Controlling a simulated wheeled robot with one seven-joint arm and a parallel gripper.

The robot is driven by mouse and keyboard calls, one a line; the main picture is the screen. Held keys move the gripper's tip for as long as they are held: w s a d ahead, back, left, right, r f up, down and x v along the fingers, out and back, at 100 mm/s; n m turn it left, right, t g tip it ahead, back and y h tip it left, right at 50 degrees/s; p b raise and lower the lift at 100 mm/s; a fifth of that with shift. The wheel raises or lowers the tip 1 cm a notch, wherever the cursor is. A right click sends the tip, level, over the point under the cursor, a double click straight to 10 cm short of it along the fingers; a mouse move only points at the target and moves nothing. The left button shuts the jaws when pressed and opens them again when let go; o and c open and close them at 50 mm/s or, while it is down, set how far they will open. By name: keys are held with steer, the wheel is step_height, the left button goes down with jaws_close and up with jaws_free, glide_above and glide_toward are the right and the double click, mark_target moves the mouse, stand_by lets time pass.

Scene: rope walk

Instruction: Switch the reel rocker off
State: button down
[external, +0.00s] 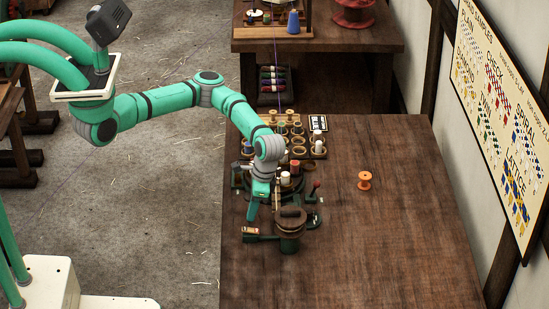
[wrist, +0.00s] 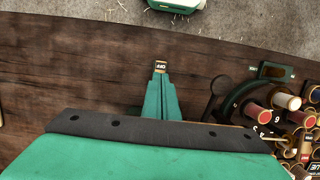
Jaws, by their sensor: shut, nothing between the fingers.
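My gripper (external: 252,217) points down over the near-left part of the bench, its fingers together with nothing between them. In the wrist view its teal fingers (wrist: 163,97) cover most of what lies below. A small cream label (wrist: 160,66) with dark lettering, apparently "OFF", shows just beyond the fingertips. In the external view a small pale and red marked piece (external: 250,230) sits right below the fingertips, beside the dark reel winder (external: 289,228). I take this piece for the reel rocker. Its tilt is hidden, and I cannot tell whether the fingers touch it.
A round stand of spools (wrist: 258,112) is close on the right in the wrist view, with a dark lever (wrist: 218,86) at its edge. A spool rack (external: 308,140) stands behind. An orange spool (external: 364,180) is alone on the bench (external: 400,240), whose right side is clear.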

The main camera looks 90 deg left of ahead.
mark_target(247, 229)
steer(key=shift+x, duration=2.15)
steer(key=shift+f, duration=0.1)
